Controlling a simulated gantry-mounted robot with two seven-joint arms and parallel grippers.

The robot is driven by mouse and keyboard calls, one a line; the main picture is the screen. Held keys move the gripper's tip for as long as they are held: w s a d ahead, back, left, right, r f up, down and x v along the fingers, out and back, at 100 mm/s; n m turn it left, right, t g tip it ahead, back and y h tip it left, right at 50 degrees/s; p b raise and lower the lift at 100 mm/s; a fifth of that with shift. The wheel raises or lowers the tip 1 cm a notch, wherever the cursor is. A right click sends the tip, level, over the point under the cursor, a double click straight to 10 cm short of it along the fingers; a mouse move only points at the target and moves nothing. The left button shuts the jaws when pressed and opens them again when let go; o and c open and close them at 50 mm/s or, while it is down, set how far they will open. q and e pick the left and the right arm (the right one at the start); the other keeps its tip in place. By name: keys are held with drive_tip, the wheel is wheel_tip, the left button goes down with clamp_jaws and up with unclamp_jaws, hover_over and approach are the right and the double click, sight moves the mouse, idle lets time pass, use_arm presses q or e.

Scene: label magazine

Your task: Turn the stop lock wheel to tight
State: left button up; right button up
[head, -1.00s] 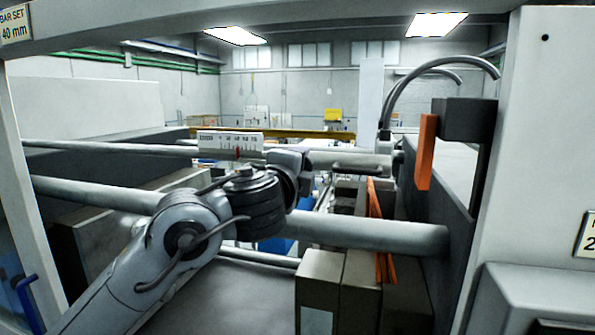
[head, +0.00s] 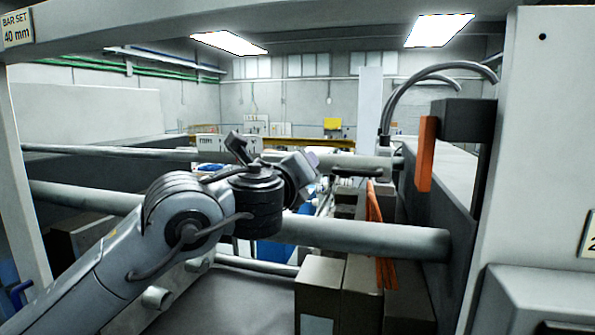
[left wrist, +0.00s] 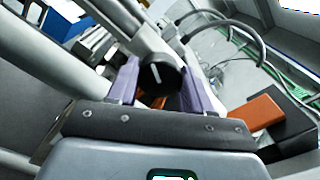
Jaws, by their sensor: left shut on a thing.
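The stop lock wheel (left wrist: 161,76) is a dark round knob with a small pale mark, seen in the left wrist view. My left gripper (left wrist: 158,88) has its two purple fingers on either side of it and is shut on it. In the head view my left gripper (head: 313,160) is beside the upper rail; my wrist hides the wheel there. A white scale plate (head: 228,143) on the upper rail is partly covered by my wrist, and its pointer cannot be made out. My right gripper is not in view.
A thick lower rail (head: 370,236) crosses in front of the upper rail (head: 110,151). Brown boxes (head: 320,288) stand below at the centre right. An orange block (head: 425,153) hangs from a dark bracket at right. A sign (head: 16,27) reads "BAR SET 40 mm".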

use_arm(q)
drive_tip(key=shift+m, duration=0.4)
drive_tip(key=o, duration=1)
drive_tip(key=shift+o, duration=0.2)
drive_tip(key=b+v, duration=0.3)
drive_tip(key=v, duration=0.8)
drive_tip(key=shift+b, duration=0.3)
drive_tip(key=shift+w, duration=0.1)
